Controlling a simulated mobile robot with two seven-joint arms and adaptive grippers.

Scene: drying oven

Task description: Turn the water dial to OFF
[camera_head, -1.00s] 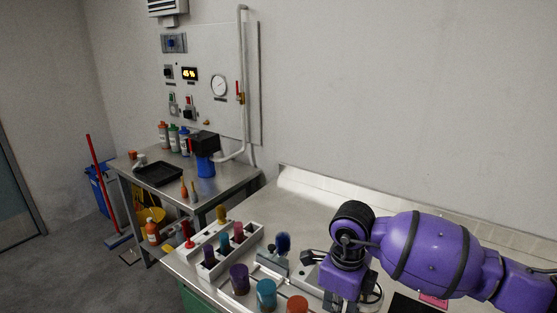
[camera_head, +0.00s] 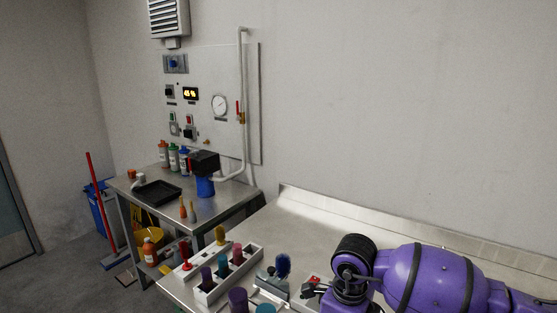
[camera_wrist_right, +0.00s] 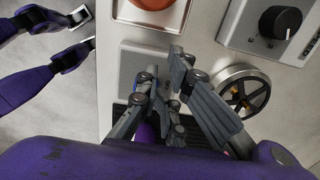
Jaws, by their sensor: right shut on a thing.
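In the right wrist view my right gripper (camera_wrist_right: 168,92) is shut in front of a grey plate (camera_wrist_right: 131,61) on a pale panel. Its grey fingers mostly hide what they hold; a bit of blue (camera_wrist_right: 135,85) shows beside them, and it looks like a dial. A black knob (camera_wrist_right: 280,22) on its own grey plate sits up and right of the gripper, apart from it. I cannot read which dial is for water. In the head view my right arm (camera_head: 430,275) crosses the lower right; its fingers are not clear there.
A red round button (camera_wrist_right: 155,5) is above my fingers, and a metal handwheel (camera_wrist_right: 243,91) is close to their right. In the head view a wall panel (camera_head: 205,70) stands behind a side table (camera_head: 228,196). Racks and cups crowd the near bench (camera_head: 330,222).

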